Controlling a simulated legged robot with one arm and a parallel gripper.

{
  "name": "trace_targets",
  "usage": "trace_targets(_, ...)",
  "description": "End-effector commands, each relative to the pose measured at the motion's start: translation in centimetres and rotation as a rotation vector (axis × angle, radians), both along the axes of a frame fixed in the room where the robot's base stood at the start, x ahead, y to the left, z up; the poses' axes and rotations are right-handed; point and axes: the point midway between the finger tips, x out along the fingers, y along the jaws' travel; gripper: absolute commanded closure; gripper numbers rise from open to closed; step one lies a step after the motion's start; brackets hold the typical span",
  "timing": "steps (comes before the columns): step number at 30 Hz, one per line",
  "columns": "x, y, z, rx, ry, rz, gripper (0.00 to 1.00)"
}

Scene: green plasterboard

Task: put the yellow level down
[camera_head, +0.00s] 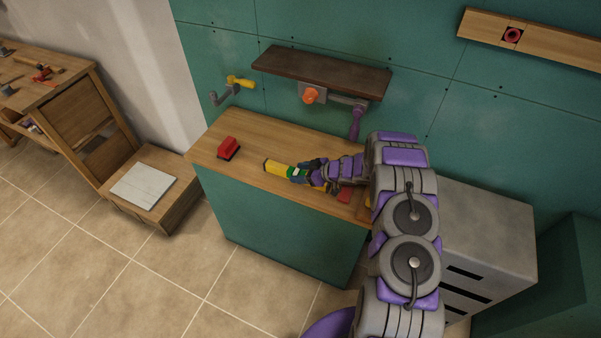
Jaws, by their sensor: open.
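The yellow level (276,167) lies on the wooden top of the green counter (263,141), near its middle. A green part with a pale vial (295,173) shows on it beside my gripper. My gripper (309,174) is at the right part of the level, low over the counter top, and it is open. The fingers cover part of the level, and I cannot tell whether they touch it. My arm reaches in from the right and hides the right end of the counter.
A red block-like object (228,148) stands on the counter's left part. Another red object (345,194) is partly hidden by my arm. A dark shelf (320,72) and a yellow-handled crank (238,83) are on the green wall. A grey drawer cabinet (485,225) stands right.

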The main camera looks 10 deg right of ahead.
Motion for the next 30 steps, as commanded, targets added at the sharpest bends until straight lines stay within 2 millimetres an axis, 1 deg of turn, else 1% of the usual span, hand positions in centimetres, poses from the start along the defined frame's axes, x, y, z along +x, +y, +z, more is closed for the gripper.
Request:
trace_targets(2, 0.0, 0.0, 0.1, 0.0, 0.0, 0.0, 0.39)
trace_targets(5, -0.4, -0.6, 0.5, 0.0, 0.0, -0.001, 0.39)
trace_targets(8, -1.1, -1.7, 1.3, 0.001, 0.0, -0.004, 0.39)
trace_targets(15, -3.7, -5.3, 3.7, -0.002, -0.001, -0.005, 0.39)
trace_targets(21, -5.4, -7.5, 5.1, -0.001, 0.001, -0.002, 0.39)
trace_targets(25, -5.9, -8.2, 5.7, 0.0, 0.0, 0.0, 0.39)
trace_targets(30, -6.2, -8.5, 5.8, -0.001, -0.001, 0.0, 0.39)
